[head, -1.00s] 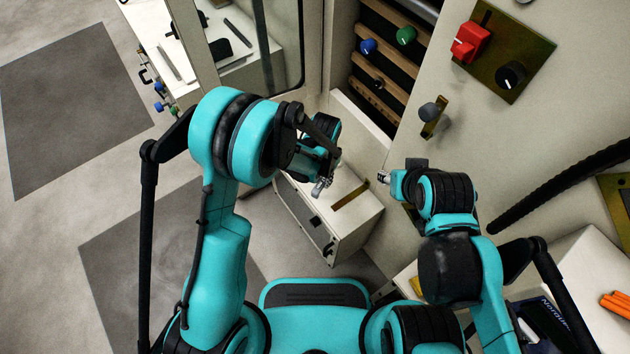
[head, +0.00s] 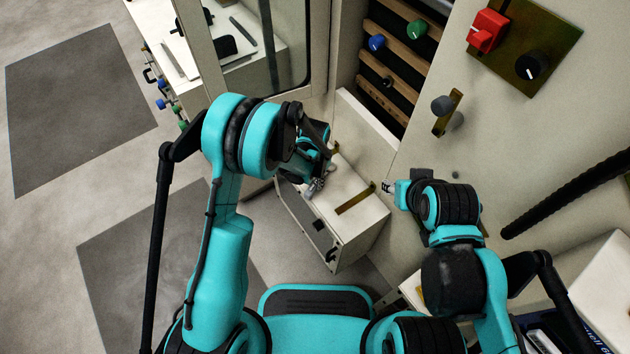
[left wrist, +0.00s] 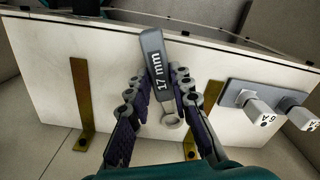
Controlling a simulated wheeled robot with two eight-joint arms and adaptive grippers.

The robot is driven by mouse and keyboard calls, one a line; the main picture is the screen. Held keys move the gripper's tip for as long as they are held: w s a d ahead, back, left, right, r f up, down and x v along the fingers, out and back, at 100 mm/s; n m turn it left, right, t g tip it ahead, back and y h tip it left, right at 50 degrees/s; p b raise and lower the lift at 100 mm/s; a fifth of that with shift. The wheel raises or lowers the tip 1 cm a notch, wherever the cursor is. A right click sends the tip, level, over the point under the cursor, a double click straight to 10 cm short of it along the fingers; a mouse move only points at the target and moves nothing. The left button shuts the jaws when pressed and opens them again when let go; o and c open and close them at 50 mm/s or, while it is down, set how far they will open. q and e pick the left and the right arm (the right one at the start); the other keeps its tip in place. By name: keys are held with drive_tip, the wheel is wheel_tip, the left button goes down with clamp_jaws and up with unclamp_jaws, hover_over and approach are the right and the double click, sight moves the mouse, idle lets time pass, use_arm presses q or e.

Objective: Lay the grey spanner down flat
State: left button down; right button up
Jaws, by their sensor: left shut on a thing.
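The grey spanner (left wrist: 152,45), marked "17 mm", shows in the left wrist view with its ring end toward me and its broad handle pointing away. My left gripper (left wrist: 162,85) has a finger on either side of it and is shut on it. In the head view my left gripper (head: 316,186) is over the left part of the white cabinet top (head: 365,215); the spanner is too small to make out clearly there. Whether the spanner touches the top I cannot tell. My right gripper (head: 388,187) is right of the cabinet, its jaws too small to judge.
Brass strips (left wrist: 82,100) stand on both sides of the spanner in the left wrist view. A grey plate with pale square knobs (left wrist: 262,108) is to the right. In the head view, a panel with a red switch (head: 487,32) and a grey knob (head: 442,105) rises at right.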

use_arm(q)
drive_tip(key=c, duration=1.4)
unclamp_jaws()
drive_tip(key=shift+o, duration=0.2)
drive_tip(key=shift+r, duration=0.2)
drive_tip(key=s+a+r+n+t+p, duration=0.1)
drive_tip(key=s+a+r+p, duration=0.15)
drive_tip(key=r, duration=0.65)
drive_tip(key=s+a+r+n+t+p, duration=0.1)
drive_tip(key=a+r, duration=0.2)
drive_tip(key=r, duration=0.6)
drive_tip(key=s+a+r+n+t+p, duration=0.1)
drive_tip(key=a+r+p, duration=0.15)
drive_tip(key=r, duration=0.55)
drive_tip(key=s+a+r+n+t, duration=0.1)
drive_tip(key=s+a+r+t, duration=0.1)
drive_tip(key=s, duration=0.4)
drive_tip(key=s+a+r+n+t, duration=0.2)
drive_tip(key=s+a+r, duration=0.2)
drive_tip(key=s+a, duration=0.2)
drive_tip(key=shift+a+b, duration=0.15)
drive_tip(key=shift+b, duration=0.15)
